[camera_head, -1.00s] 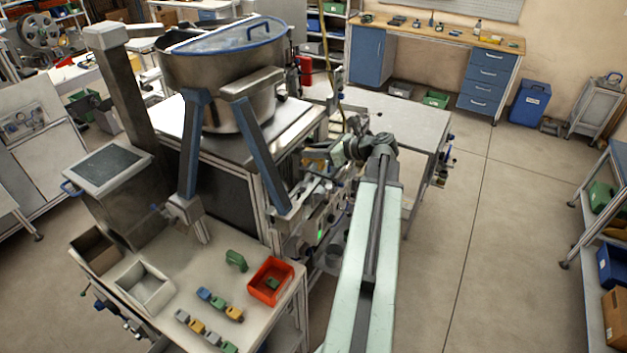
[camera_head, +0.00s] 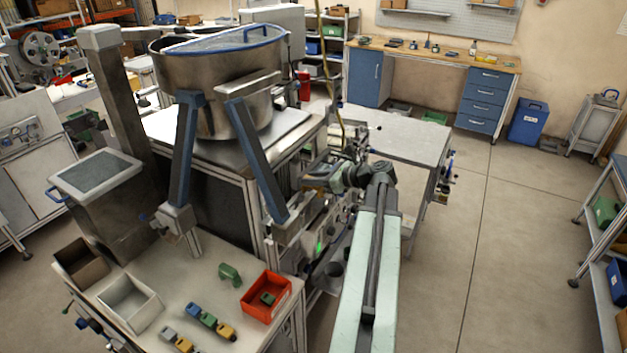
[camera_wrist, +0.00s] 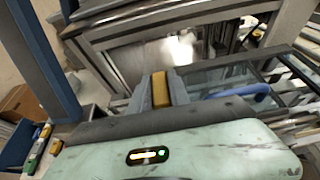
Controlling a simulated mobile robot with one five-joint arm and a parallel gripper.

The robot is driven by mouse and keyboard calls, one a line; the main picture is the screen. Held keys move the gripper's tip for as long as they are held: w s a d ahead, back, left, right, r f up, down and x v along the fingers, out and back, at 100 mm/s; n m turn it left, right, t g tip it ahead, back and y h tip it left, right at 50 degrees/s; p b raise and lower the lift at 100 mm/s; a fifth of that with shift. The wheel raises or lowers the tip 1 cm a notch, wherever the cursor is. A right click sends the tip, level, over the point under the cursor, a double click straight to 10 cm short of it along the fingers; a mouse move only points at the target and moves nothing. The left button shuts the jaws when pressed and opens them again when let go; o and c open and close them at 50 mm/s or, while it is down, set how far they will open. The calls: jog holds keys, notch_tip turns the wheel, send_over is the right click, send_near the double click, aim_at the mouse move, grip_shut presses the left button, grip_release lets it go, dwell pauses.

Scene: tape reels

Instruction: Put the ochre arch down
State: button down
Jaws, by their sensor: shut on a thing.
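The ochre arch (camera_wrist: 160,88) is between the two grey fingers of my gripper (camera_wrist: 158,92) in the wrist view. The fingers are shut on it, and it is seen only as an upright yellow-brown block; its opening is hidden. In the head view my gripper (camera_head: 312,183) is at the end of my pale green arm, beside the front of the steel machine. The arch is too small to make out clearly there. My gripper is well above and to the right of the pale worktable (camera_head: 200,290).
On the worktable are a red bin (camera_head: 286,285) with a green piece in it, a green arch (camera_head: 230,274), several coloured blocks (camera_head: 212,320), a white bin (camera_head: 155,303) and a brown bin (camera_head: 62,270). A grey bench (camera_head: 400,130) is at right.

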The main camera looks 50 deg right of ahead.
jog(key=shift+f+b, duration=0.35)
jog(key=shift+f, duration=0.1)
jog(key=c, duration=1.2)
grip_release()
jog(key=shift+r, duration=0.2)
jog(key=shift+s+d+r+p, duration=0.1)
jog(key=shift+s+r+p, duration=0.15)
jog(key=shift+r+p, duration=0.3)
jog(key=shift+s+d+r+p, duration=0.1)
jog(key=shift+s+r+p, duration=0.1)
jog(key=shift+r+p, duration=0.3)
jog(key=p+v, duration=0.3)
jog(key=v, duration=0.7)
jog(key=shift+s+f+p, duration=0.2)
jog(key=shift+s+p, duration=0.2)
jog(key=shift+s, duration=0.05)
